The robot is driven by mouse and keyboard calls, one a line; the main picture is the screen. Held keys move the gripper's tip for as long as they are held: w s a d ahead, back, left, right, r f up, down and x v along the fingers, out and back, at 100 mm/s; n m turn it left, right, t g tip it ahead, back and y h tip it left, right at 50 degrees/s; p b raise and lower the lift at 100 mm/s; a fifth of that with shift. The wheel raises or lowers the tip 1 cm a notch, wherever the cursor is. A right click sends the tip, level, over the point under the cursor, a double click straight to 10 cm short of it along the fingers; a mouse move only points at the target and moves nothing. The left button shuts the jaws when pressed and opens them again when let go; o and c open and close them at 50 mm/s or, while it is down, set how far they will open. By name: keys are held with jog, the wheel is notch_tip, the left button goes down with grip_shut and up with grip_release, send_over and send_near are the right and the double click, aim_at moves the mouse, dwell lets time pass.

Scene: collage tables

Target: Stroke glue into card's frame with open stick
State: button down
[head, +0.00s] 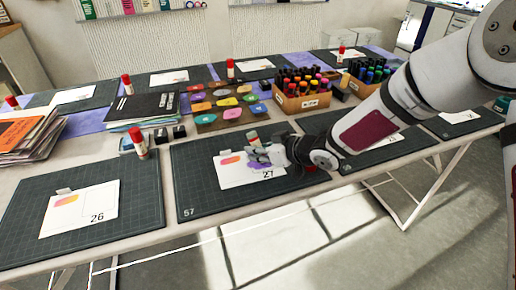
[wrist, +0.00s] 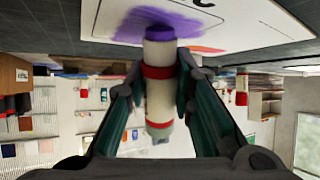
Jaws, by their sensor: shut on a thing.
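My gripper (head: 262,155) is over the card numbered 27 (head: 232,180), which lies on the dark cutting mat marked 57 (head: 205,197). In the wrist view my gripper (wrist: 158,78) is shut on an uncapped white glue stick (wrist: 158,102) with red bands. The stick's end meets a purple patch (wrist: 180,24) on the card (wrist: 265,22). Whether it presses or hovers just above is hard to tell. In the head view the purple patch (head: 258,166) shows beside my fingers, which hide part of the card. An orange-pink print (head: 232,160) is at its upper left.
Card 26 (head: 80,209) lies on the mat at left. A red-capped glue stick (head: 138,142) stands behind, near small dark blocks. A board of coloured shapes (head: 208,124), marker boxes (head: 302,103) and a folder stack (head: 141,108) stand further back.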

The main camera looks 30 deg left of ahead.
jog(key=shift+s+d, duration=0.5)
jog(key=shift+d, duration=0.05)
jog(key=shift+w+d+p, duration=0.4)
jog(key=shift+w, duration=0.05)
jog(key=shift+w+d, duration=0.3)
jog(key=shift+w, duration=0.2)
jog(key=shift+w+a, duration=0.1)
jog(key=shift+a, duration=0.05)
jog(key=shift+w+a+p, duration=0.4)
jog(key=shift+w+a, duration=1.05)
jog(key=shift+a, duration=0.25)
jog(key=shift+a, duration=0.1)
